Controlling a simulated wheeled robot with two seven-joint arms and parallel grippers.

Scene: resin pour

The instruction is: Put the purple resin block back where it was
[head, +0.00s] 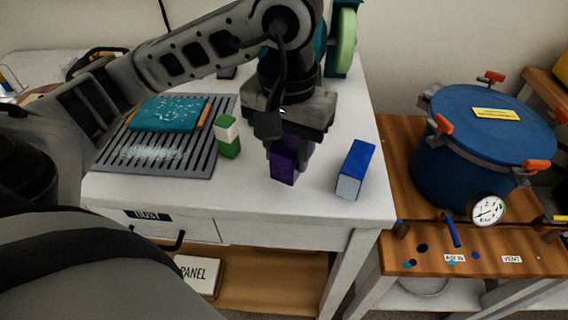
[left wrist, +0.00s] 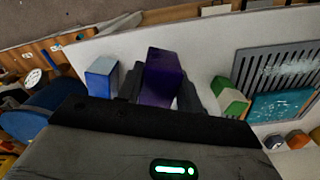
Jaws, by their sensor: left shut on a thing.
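The purple resin block (head: 284,165) is upright between the fingers of my left gripper (head: 291,150), over the white table between the green-and-white block and the blue block. The left wrist view also shows the purple block (left wrist: 162,77) between the two dark fingers (left wrist: 160,92). My left gripper is shut on it and points down. I cannot tell whether the block's bottom touches the table. The gripper hides the block's upper part in the head view. My right gripper is in neither view.
A green-and-white block (head: 228,137) stands left of the purple block, and a blue block (head: 355,170) stands right of it. A slotted grey grate (head: 110,160) carries a teal slab (head: 168,113). A blue pressure pot (head: 470,150) stands on the wooden bench at right.

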